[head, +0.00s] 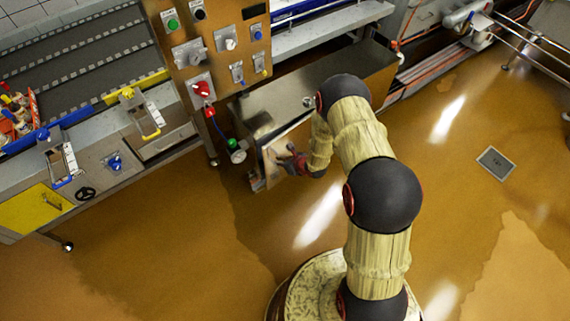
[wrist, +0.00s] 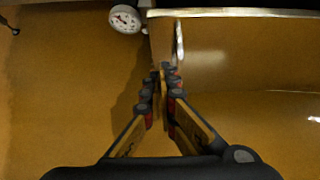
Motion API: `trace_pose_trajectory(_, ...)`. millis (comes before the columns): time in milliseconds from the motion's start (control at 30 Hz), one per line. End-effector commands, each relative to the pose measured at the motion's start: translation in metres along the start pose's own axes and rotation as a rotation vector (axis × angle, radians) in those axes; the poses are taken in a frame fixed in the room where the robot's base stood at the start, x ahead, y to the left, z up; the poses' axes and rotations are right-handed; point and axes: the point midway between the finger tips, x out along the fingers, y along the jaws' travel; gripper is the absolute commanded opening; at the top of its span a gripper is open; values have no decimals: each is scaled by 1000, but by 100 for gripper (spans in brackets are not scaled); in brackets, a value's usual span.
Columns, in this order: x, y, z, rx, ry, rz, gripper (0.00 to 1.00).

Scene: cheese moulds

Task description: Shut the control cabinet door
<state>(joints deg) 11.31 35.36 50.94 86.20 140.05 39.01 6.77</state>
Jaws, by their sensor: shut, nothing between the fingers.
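The control cabinet is most likely the low steel box (head: 320,80) under the button panel. A shiny brownish panel, seemingly its door (wrist: 245,50), fills the upper right of the wrist view, with a pale metal top edge. A slim upright handle (wrist: 178,42) shows near the panel's left edge. My gripper (wrist: 165,72) is shut and empty, its fingertips just below the handle and by that left edge. I cannot tell whether they touch. In the head view my gripper (head: 279,160) is at the cabinet's near end, and my arm hides part of the box.
A button panel (head: 205,45) stands left of the cabinet, with a red knob (head: 203,89). A round gauge (wrist: 125,18) sits left of the door's top corner. A conveyor bench (head: 100,145) runs along the left. The wet brown floor (head: 180,255) is open in front, with a drain cover (head: 496,163) at right.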

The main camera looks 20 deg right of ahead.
Motion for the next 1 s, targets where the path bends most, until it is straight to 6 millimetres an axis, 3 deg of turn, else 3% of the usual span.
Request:
trace_pose_trajectory(100,25,1,-2,0,0,2,0)
trace_pose_trajectory(300,42,0,21,-1,-2,0,0)
trace_pose_trajectory(867,50,0,30,1,-1,0,0)
trace_pose_trajectory(1000,68,0,45,-3,-4,2,0)
